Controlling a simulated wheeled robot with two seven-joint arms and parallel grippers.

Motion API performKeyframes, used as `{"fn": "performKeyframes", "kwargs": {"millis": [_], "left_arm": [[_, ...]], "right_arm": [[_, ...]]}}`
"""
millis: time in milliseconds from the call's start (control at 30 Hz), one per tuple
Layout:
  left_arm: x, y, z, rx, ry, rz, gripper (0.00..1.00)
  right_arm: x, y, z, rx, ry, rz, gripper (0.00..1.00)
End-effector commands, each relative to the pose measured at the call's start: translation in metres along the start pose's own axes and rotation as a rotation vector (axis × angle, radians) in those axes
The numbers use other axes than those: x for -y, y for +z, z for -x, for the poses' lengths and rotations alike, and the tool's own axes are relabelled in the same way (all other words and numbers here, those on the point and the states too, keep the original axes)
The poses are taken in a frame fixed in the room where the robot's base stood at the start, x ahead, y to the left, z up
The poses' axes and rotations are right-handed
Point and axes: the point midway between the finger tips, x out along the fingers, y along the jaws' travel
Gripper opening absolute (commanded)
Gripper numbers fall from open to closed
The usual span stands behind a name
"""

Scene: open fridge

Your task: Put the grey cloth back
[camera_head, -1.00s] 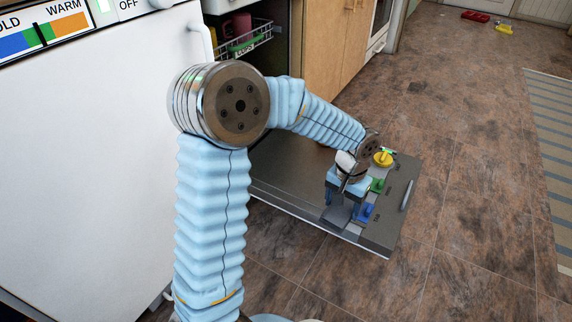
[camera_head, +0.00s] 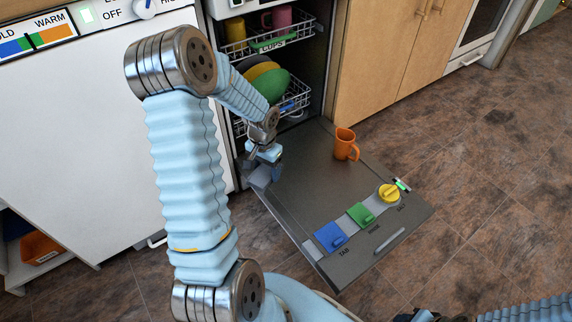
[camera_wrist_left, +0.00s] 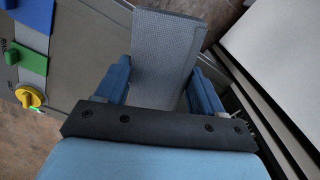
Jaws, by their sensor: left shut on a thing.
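The grey cloth (camera_wrist_left: 165,55) is a flat, textured grey piece between the two blue fingers of my left gripper (camera_wrist_left: 160,90) in the left wrist view. My left gripper (camera_head: 264,158) is shut on it. In the head view the cloth (camera_head: 261,176) hangs below the fingers, at the left edge of the open dishwasher door (camera_head: 300,205). I cannot tell whether it touches the door. Part of my right arm (camera_head: 530,312) shows at the bottom right; its gripper is too cut off to read.
The door also carries a blue tab (camera_head: 331,236), a green tab (camera_head: 361,213) and a yellow knob (camera_head: 388,193). Racks inside hold cups and plates (camera_head: 268,80). Wooden cupboards (camera_head: 385,50) stand right; the floor there is clear.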

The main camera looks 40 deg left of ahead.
Motion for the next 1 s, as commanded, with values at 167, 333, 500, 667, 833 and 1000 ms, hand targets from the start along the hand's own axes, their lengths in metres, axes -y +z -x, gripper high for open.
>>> {"fn": "performKeyframes", "kwargs": {"millis": [167, 333, 500, 667, 833, 1000], "left_arm": [[0.003, -0.045, -0.025, -0.001, 0.001, -0.002, 0.40], [0.005, -0.090, -0.052, 0.001, 0.003, -0.001, 0.40], [0.007, -0.115, -0.081, 0.001, 0.001, 0.000, 0.40], [0.007, -0.125, -0.091, -0.001, 0.001, 0.000, 0.40], [0.008, -0.130, -0.110, 0.002, 0.002, 0.000, 0.40], [0.008, -0.130, -0.128, 0.000, 0.001, -0.001, 0.40]], "right_arm": [[-0.002, 0.000, -0.006, 0.001, 0.000, 0.000, 0.43], [-0.003, 0.001, -0.011, 0.002, -0.002, 0.000, 0.43], [-0.004, 0.001, -0.015, 0.004, -0.003, 0.000, 0.43], [-0.004, 0.001, -0.017, 0.004, -0.003, 0.001, 0.43], [-0.006, 0.001, -0.021, 0.005, -0.004, 0.001, 0.43], [-0.006, 0.001, -0.023, 0.006, -0.005, 0.001, 0.43]]}}
